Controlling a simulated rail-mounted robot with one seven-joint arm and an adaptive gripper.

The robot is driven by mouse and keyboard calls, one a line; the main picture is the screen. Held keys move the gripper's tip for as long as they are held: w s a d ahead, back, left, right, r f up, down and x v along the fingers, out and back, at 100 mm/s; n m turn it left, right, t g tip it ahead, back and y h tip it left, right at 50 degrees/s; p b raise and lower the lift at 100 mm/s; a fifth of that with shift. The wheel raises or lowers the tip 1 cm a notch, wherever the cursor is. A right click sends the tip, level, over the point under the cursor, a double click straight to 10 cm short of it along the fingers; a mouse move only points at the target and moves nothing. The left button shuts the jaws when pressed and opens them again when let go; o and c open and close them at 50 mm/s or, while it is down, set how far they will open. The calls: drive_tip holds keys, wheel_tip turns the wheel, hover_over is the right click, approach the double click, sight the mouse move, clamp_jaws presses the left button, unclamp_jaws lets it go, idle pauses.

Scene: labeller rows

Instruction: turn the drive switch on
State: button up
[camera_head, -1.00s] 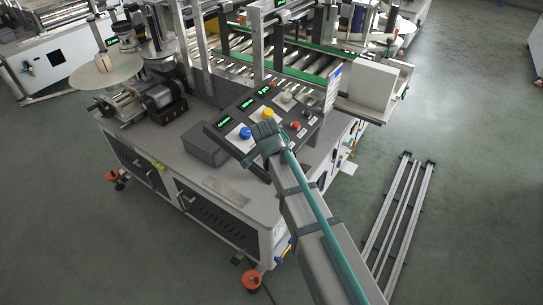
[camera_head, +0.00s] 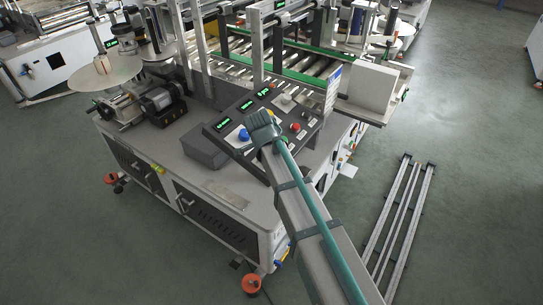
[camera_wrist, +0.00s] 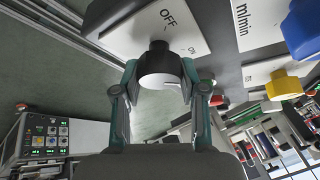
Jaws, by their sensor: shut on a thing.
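The drive switch (camera_wrist: 160,62) is a black round knob on a white plate marked OFF and ON in the wrist view. A white mark shows on its face; I cannot tell exactly which label it points to. My gripper (camera_wrist: 160,72) is shut on the knob, one finger on each side. In the head view my gripper (camera_head: 262,124) is at the sloped dark control panel (camera_head: 222,123) and hides the switch there.
A blue knob (camera_wrist: 302,28) and a yellow knob (camera_wrist: 283,86) sit beside the switch plate. A red button (camera_head: 295,127) is right of my gripper on the panel. A grey box (camera_head: 205,150) stands left of the panel. Metal rails (camera_head: 402,220) lie on the floor at right.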

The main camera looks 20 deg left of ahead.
drive_tip(key=o, duration=1.1)
drive_tip(key=shift+o, duration=0.2)
drive_tip(key=v, duration=1.2)
